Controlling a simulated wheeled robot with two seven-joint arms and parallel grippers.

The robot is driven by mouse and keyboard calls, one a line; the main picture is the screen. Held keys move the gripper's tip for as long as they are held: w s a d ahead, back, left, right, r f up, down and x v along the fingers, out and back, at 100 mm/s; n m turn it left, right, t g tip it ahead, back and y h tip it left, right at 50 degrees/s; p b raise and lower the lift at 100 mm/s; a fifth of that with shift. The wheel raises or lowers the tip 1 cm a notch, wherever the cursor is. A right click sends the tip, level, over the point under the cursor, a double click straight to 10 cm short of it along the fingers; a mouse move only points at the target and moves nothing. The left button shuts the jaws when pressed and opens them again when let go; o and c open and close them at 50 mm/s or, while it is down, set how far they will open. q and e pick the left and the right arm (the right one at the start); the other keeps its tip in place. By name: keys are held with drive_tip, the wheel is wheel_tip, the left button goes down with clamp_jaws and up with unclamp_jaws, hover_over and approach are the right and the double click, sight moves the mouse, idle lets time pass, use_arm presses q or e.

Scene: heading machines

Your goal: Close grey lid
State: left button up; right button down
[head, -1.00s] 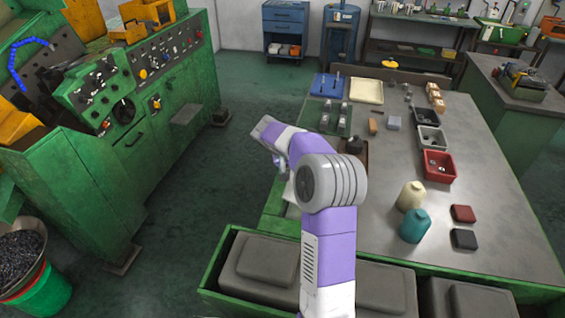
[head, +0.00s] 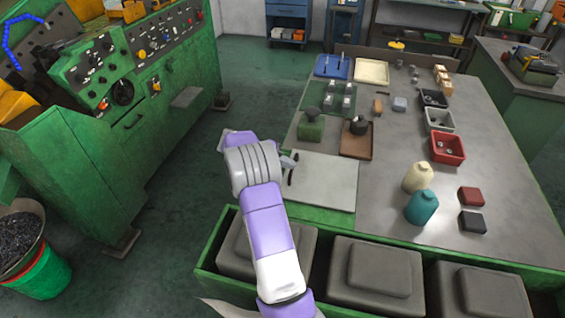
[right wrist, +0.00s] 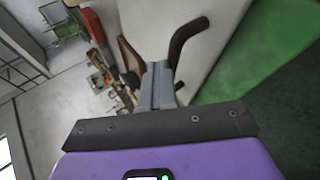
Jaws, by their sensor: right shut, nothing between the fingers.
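The grey lid (head: 328,184) is a pale flat panel at the front left corner of the workbench. It looks roughly level with the bench top; I cannot tell whether there is a gap under it. A dark curved handle (head: 291,176) is at its left side and shows larger in the right wrist view (right wrist: 185,45). My right gripper (head: 287,160) is shut and empty, right beside the handle; the right wrist view shows its fingertips (right wrist: 157,72) next to it. I cannot tell whether they touch. My left gripper is not in view.
The workbench (head: 385,205) carries a brown tray (head: 357,147), a red bin (head: 447,148), and cream (head: 418,177) and teal (head: 421,207) bottles. A green trough (head: 208,262) with grey blocks stands in front. A green machine (head: 80,150) is left, with open floor between.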

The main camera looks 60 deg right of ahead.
drive_tip(key=shift+a+f, duration=0.1)
drive_tip(key=shift+f, duration=0.05)
drive_tip(key=w+a+r+p, duration=0.1)
drive_tip(key=w+a+r, duration=0.1)
drive_tip(key=r, duration=0.3)
drive_tip(key=w+a+r+p, duration=0.2)
drive_tip(key=w+r, duration=0.1)
drive_tip(key=r, duration=0.2)
drive_tip(key=shift+w+a, duration=0.25)
drive_tip(key=shift+a, duration=0.1)
drive_tip(key=shift+r, duration=0.1)
